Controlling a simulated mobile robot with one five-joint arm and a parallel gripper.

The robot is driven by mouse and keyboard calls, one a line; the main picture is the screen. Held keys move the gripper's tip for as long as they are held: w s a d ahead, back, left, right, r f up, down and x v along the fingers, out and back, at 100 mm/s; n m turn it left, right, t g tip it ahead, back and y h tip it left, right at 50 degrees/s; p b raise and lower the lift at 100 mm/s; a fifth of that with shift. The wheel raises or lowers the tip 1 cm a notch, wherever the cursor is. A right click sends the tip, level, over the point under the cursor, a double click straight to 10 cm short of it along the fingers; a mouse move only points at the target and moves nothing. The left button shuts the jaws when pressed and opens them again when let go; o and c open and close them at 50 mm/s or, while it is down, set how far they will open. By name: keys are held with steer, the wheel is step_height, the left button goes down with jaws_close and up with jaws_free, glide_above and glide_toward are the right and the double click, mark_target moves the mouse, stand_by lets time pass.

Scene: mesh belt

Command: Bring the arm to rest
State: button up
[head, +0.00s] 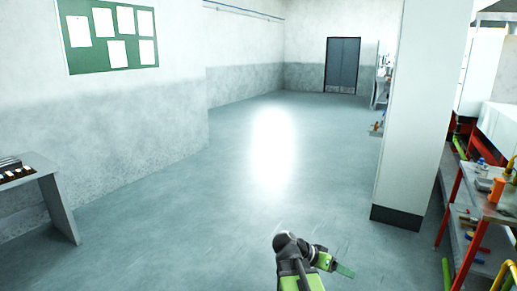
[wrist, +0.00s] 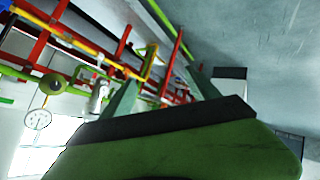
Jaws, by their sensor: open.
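My arm (head: 291,258) reaches up from the bottom middle of the head view, over bare floor. My gripper (head: 345,270) is at its end, pointing right and slightly down. In the wrist view my gripper (wrist: 162,76) shows two grey-green fingers standing apart, with nothing held between them. The green and black gripper body fills the bottom of that view.
A white pillar (head: 422,110) stands right of centre. Red-framed shelving (head: 466,205) with tools is at the right edge. A grey table (head: 52,196) stands at left, below a green notice board (head: 110,53). The floor (head: 200,235) between is clear. Coloured pipes and a gauge (wrist: 37,119) show in the wrist view.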

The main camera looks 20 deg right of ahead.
steer(key=a+f+n+y, duration=0.2)
steer(key=a+n+y, duration=0.1)
steer(key=a, duration=0.6)
steer(key=a+f+n+y, duration=0.3)
steer(key=a+n+y, duration=0.1)
steer(key=a, duration=0.6)
steer(key=w+a+f+n+t+y+p, duration=0.1)
steer(key=a+f+n+y, duration=0.1)
steer(key=a+n, duration=0.3)
steer(key=a+y, duration=0.1)
steer(key=a, duration=0.3)
steer(key=shift+a+f+y, duration=0.2)
steer(key=shift+a+y, duration=0.05)
steer(key=shift+y, duration=0.05)
steer(key=shift+w, duration=0.1)
